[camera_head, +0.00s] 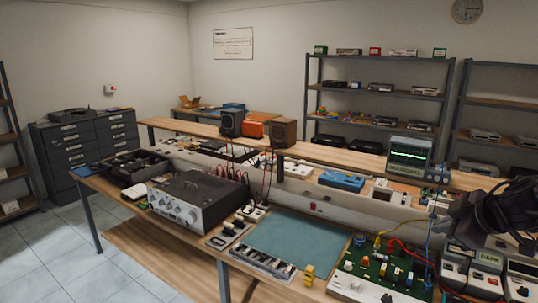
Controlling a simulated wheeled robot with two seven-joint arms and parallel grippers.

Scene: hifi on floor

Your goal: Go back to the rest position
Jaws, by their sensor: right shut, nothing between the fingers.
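My right gripper (459,228) comes in from the right edge, dark and held above the right end of the workbench. It is shut with nothing in it. It hides part of the bench top and the small boxes behind and below it. My left gripper is out of view. A black and silver hi-fi unit (188,200) with round knobs sits on the left half of the workbench, well apart from my right gripper.
A blue-green mat (284,243) lies bare mid-bench. A green circuit board (383,272) with wires lies near my right gripper, and an oscilloscope (409,157) stands behind. Labelled boxes (487,262) stand below the gripper. Tiled floor (62,268) is clear at left.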

